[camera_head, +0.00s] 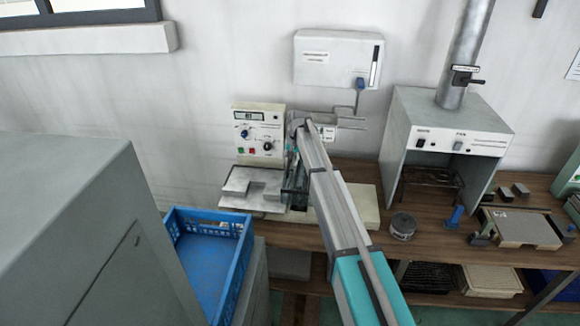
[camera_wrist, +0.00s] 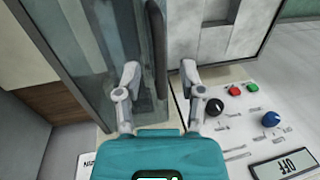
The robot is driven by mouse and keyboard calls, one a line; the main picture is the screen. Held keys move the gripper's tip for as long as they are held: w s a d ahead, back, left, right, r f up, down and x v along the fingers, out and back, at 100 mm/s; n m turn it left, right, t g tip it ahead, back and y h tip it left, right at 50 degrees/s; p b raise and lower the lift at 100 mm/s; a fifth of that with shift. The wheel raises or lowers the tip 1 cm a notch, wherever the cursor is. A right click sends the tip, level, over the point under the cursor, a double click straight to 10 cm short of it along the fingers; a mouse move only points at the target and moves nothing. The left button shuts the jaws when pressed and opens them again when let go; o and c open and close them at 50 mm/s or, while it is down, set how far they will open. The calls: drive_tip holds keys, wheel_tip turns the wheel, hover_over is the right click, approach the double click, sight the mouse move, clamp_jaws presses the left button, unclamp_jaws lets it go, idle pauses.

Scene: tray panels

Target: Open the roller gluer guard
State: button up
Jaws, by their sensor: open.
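The roller gluer (camera_head: 258,135) stands against the wall on the wooden bench, a cream machine with a control panel. Its guard (camera_wrist: 85,50) shows in the wrist view as a grey see-through panel at the upper left. A dark upright handle bar (camera_wrist: 157,45) runs along the guard's edge. My gripper (camera_wrist: 159,76) is open, with one finger on each side of the bar's lower end; I cannot tell whether either touches it. In the head view my arm hides much of the guard and the gripper.
The control panel (camera_wrist: 250,125) with knobs, buttons and an OFF display lies close right of my gripper in the wrist view. A blue crate (camera_head: 207,265) stands at front left. A fume hood (camera_head: 440,125) and a round tin (camera_head: 402,226) are to the right.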

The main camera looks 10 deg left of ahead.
drive_tip(key=shift+a+f, duration=0.1)
drive_tip(key=shift+f, duration=0.3)
clamp_jaws()
